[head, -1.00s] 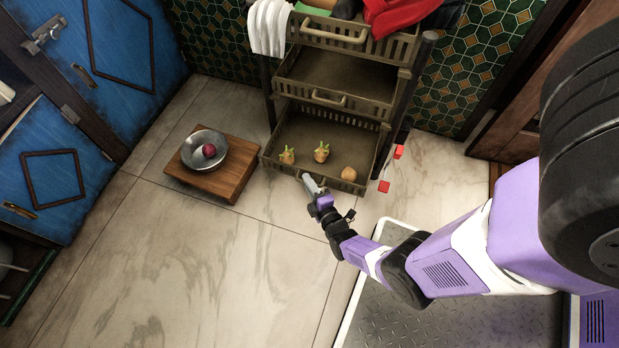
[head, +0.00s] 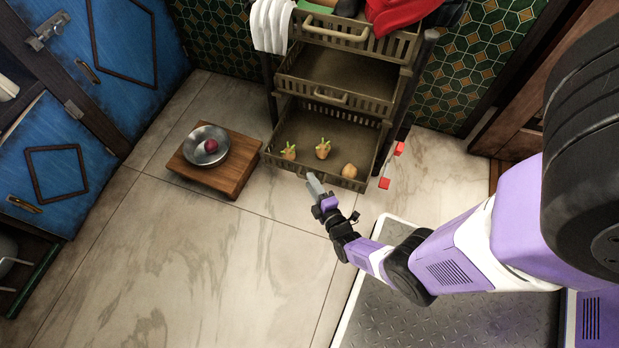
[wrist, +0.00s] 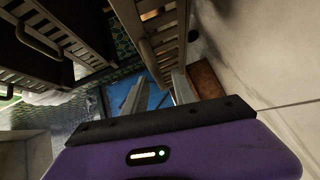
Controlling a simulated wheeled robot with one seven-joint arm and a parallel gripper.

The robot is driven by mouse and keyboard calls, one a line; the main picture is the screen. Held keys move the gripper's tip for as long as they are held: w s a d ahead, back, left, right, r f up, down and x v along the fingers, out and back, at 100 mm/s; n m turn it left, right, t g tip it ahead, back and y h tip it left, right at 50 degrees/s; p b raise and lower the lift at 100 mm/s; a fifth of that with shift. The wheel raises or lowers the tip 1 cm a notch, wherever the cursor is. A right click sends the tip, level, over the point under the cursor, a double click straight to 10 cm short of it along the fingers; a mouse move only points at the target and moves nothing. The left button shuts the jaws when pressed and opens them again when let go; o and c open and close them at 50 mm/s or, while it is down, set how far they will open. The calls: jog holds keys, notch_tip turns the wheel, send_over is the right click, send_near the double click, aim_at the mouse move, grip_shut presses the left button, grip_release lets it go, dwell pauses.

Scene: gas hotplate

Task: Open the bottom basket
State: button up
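The bottom basket (head: 275,160) of the brown slatted rack is slid out well past the baskets above it. Two roundish vegetables with green tops (head: 322,149) and a plain tan one (head: 349,171) lie in it. My gripper (head: 313,182) is at the outer side of its front wall, near the middle. In the wrist view my two fingers (wrist: 157,92) stand apart, with a rounded handle bar (wrist: 148,58) just beyond and between their tips. I cannot tell whether they touch it.
A wooden stool (head: 234,174) with a metal bowl (head: 207,146) and a dark red fruit stands left of the basket. Blue cabinets (head: 60,150) are at the left. Red blocks (head: 384,183) are right of the basket. The floor in front is clear.

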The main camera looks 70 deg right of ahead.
jog(key=p+v, duration=0.1)
jog(key=v, duration=0.4)
jog(key=shift+s+a+p, duration=0.2)
jog(key=shift+s+p, duration=0.05)
jog(key=shift+p, duration=0.15)
